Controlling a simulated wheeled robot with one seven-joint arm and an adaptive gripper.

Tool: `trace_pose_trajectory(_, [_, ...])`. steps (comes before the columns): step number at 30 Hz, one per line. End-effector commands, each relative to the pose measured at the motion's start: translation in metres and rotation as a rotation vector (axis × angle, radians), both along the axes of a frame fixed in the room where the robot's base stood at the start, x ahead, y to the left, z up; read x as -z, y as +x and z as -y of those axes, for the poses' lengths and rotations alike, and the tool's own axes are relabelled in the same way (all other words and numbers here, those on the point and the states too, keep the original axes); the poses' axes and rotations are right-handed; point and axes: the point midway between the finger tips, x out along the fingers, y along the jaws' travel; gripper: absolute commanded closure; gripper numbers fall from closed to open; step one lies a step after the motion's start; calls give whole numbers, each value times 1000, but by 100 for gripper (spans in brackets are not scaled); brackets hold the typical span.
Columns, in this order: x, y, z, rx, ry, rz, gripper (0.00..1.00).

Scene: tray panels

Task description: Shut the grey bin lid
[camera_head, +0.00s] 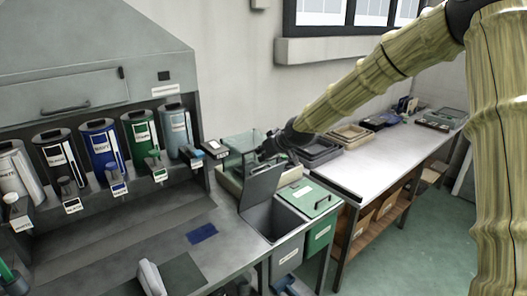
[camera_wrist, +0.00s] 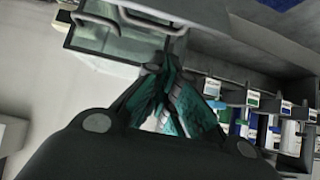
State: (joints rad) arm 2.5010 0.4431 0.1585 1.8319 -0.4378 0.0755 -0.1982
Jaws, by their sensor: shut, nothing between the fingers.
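The grey bin (camera_head: 272,222) stands at the right end of the grey bench, with its dark inside showing. Its grey lid (camera_head: 262,186) is raised and stands tilted up from the bin's back edge. My gripper (camera_head: 266,156) is just behind and above the top edge of the lid; I cannot tell whether it touches. In the wrist view my gripper's fingers (camera_wrist: 166,72) are together with nothing between them. The lid is not clearly seen in the wrist view.
A green-lidded bin (camera_head: 318,200) sits right beside the grey bin, closed. A glass-sided box (camera_head: 238,150) is close behind my gripper. Coloured canisters (camera_head: 100,145) line the dispenser at left. Trays (camera_head: 350,133) stand on the right-hand table, whose front is clear.

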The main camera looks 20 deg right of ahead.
Motion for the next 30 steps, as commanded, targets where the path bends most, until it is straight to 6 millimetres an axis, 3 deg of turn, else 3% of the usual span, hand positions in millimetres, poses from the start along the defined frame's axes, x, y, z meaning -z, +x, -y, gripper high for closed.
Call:
trace_pose_trajectory(5, [18, 19, -7, -2, -1, -9, 100])
trace_pose_trajectory(21, [43, 46, -19, -4, 0, -5, 100])
trace_pose_trajectory(30, [45, 49, -19, -3, -1, -5, 100])
